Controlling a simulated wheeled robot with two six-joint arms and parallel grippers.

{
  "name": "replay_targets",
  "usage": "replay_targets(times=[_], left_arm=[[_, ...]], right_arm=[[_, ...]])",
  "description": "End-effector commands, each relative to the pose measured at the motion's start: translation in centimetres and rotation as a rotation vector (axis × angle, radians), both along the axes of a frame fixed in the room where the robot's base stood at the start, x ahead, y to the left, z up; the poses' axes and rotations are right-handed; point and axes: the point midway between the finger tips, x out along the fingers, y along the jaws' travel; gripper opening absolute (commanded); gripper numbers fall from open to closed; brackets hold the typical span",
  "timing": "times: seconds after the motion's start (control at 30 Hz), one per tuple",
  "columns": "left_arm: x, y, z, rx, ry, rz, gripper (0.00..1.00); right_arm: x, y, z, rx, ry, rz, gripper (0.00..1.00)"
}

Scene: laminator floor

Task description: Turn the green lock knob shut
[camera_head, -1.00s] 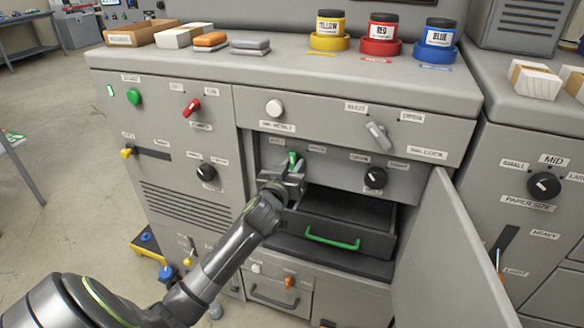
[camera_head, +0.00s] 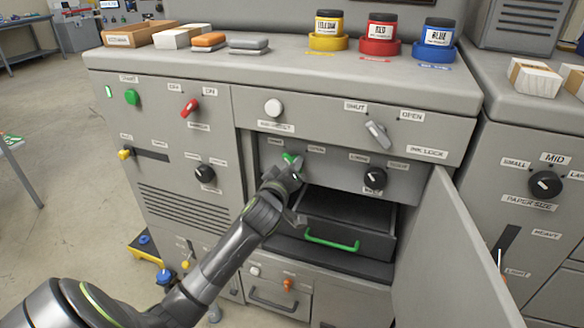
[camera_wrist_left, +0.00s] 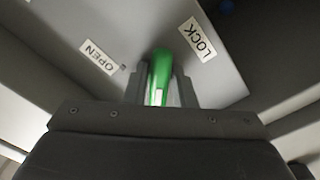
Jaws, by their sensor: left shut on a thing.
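The green lock knob (camera_head: 290,159) is on the recessed panel behind the open door, above the open drawer. In the head view its top leans to the left. My left gripper (camera_head: 291,173) is at the knob from below, tilted. In the left wrist view the green knob (camera_wrist_left: 161,70) stands between the two fingers of my left gripper (camera_wrist_left: 160,88), which is shut on it. An OPEN label (camera_wrist_left: 99,57) is left of the knob there and a LOCK label (camera_wrist_left: 197,39) is right of it. My right gripper is not in view.
The drawer with a green handle (camera_head: 332,243) stands out below the knob. A black knob (camera_head: 374,178) is to its right on the same panel. The open cabinet door (camera_head: 445,255) stands at the right. Ink jars (camera_head: 381,30) stand on the top.

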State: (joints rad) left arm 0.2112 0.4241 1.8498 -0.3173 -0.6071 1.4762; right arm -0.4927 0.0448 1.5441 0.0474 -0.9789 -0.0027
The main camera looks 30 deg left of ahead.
Motion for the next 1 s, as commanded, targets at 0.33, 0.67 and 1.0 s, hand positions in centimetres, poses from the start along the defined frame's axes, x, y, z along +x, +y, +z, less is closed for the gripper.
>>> replay_targets(times=[0.33,0.67,1.0], left_arm=[[-0.04,0.01,-0.23,-0.019,0.001,0.001,0.01],[-0.03,0.01,-0.16,-0.017,-0.001,0.001,0.44],[-0.30,-0.07,-0.08,-0.015,-0.002,0.000,0.44]], right_arm=[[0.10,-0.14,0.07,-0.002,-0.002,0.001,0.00],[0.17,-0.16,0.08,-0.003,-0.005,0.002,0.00],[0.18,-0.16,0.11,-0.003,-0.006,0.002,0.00]])
